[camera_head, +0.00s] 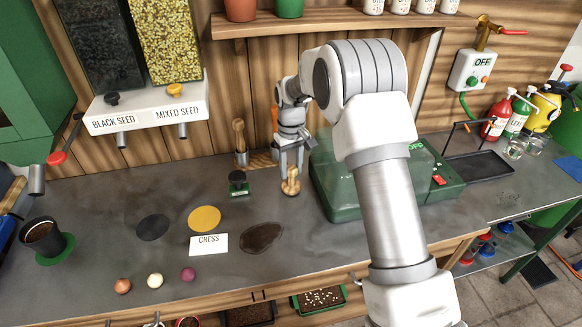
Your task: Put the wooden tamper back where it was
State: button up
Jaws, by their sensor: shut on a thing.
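The wooden tamper (291,186) is a light brown turned piece with a knob and a round foot. It is upright over the grey worktop, left of the green machine. My gripper (290,165) points down from above and is shut on the tamper's upper part. I cannot tell whether the tamper's foot touches the worktop. My arm comes in from the lower right and hides part of the green machine and the wall.
A small green and black stamp-like item (238,183) stands left of the tamper. A metal cup (241,158) with a wooden handle stands behind. The green machine (335,190) is close on the right. A dark patch (261,238) and CRESS card (208,245) lie in front.

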jog(key=shift+w+f, duration=0.1)
jog(key=shift+w, duration=0.1)
jog(key=shift+f, duration=0.1)
jog(key=o, duration=1.2)
